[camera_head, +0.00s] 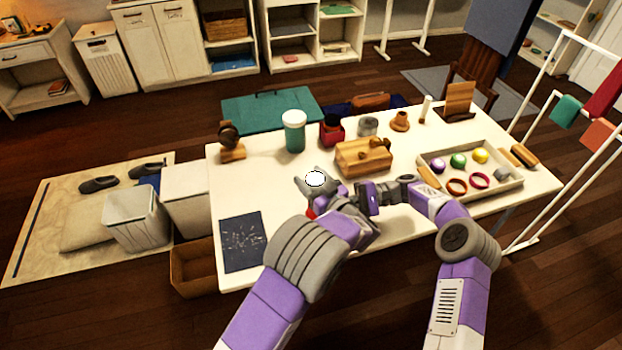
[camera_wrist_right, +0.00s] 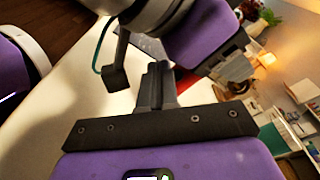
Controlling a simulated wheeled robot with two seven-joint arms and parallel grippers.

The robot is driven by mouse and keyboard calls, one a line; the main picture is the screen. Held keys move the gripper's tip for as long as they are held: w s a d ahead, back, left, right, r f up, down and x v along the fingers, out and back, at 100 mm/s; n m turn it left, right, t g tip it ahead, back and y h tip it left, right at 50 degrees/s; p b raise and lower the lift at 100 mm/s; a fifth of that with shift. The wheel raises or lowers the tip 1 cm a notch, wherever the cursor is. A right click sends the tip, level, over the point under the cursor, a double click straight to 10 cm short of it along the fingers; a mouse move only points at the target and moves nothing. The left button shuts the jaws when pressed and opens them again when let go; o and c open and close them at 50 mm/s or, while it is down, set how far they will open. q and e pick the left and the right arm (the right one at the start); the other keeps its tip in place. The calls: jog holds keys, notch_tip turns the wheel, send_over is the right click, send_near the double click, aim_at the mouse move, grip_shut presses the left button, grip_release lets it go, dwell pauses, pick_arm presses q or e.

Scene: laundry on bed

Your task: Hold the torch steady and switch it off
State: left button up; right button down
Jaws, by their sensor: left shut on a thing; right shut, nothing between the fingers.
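The torch shows in the head view as a bright white round face (camera_head: 315,178) with a grey head around it and a bit of red body (camera_head: 311,210) below. It is above the near middle of the table. My left gripper (camera_head: 322,205) is shut on the torch, and its hand hides much of the body. My right gripper (camera_head: 364,195) is just right of the left hand, shut and empty. In the right wrist view its closed fingers (camera_wrist_right: 157,84) point toward my purple left arm. The torch's switch cannot be made out.
The white table (camera_head: 285,240) carries a wooden block (camera_head: 362,158), a green jar (camera_head: 294,135) and a red jar (camera_head: 332,130) behind the hands. A tray (camera_head: 470,199) with balls and rings is at the right. A dark sheet (camera_head: 242,241) lies at the left.

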dwell(0.4)
jog(key=shift+w+a, duration=0.25)
jog(key=shift+a, duration=0.15)
jog(key=shift+w+a, duration=0.15)
jog(key=shift+a, duration=0.05)
dwell(0.5)
jog(key=shift+s+d, duration=0.4)
jog(key=shift+d, duration=0.2)
jog(key=shift+s+d, duration=0.55)
jog(key=shift+d, duration=0.3)
jog(key=shift+s+d, duration=0.5)
jog(key=shift+d, duration=0.4)
jog(key=shift+s+d, duration=0.55)
jog(key=shift+d, duration=0.3)
